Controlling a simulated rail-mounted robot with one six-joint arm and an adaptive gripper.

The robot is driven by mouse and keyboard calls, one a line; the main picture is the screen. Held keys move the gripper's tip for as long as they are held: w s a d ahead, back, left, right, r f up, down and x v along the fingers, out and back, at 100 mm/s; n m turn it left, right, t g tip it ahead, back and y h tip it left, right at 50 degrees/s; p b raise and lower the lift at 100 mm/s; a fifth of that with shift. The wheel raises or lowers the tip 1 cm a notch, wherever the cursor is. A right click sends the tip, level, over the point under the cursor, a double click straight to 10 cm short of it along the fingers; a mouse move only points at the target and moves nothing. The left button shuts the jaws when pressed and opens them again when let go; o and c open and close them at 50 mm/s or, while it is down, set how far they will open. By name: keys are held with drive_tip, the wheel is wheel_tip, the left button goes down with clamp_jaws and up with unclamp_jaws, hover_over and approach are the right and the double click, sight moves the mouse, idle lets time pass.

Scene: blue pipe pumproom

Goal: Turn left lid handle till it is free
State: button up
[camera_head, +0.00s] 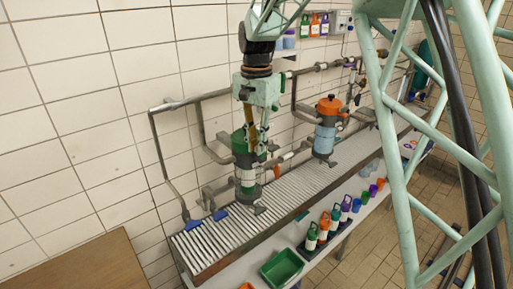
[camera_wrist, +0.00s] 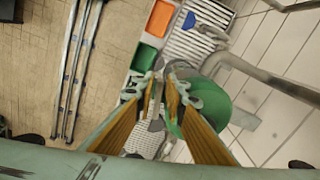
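The left vessel (camera_head: 247,174) stands on the slatted bench, with a green lid (camera_head: 240,142) on top. The green lid also shows in the wrist view (camera_wrist: 220,100), right of my fingers. My gripper (camera_head: 251,147) points down at the lid's right side in the head view. In the wrist view my two yellow-padded fingers (camera_wrist: 162,82) have a narrow gap between their tips. A thin grey piece (camera_wrist: 157,98), perhaps the lid handle, shows in this gap. I cannot tell whether the fingers press on it. The handle is mostly hidden in the head view.
A second vessel with an orange lid (camera_head: 328,105) stands to the right. Grey pipes (camera_head: 200,125) run along the tiled wall behind. A green bin (camera_head: 282,267) and several bottles (camera_head: 324,228) stand along the bench's front. The floor at right is mostly open.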

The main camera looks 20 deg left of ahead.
drive_tip(key=shift+f, duration=0.35)
drive_tip(key=shift+c, duration=0.5)
clamp_jaws()
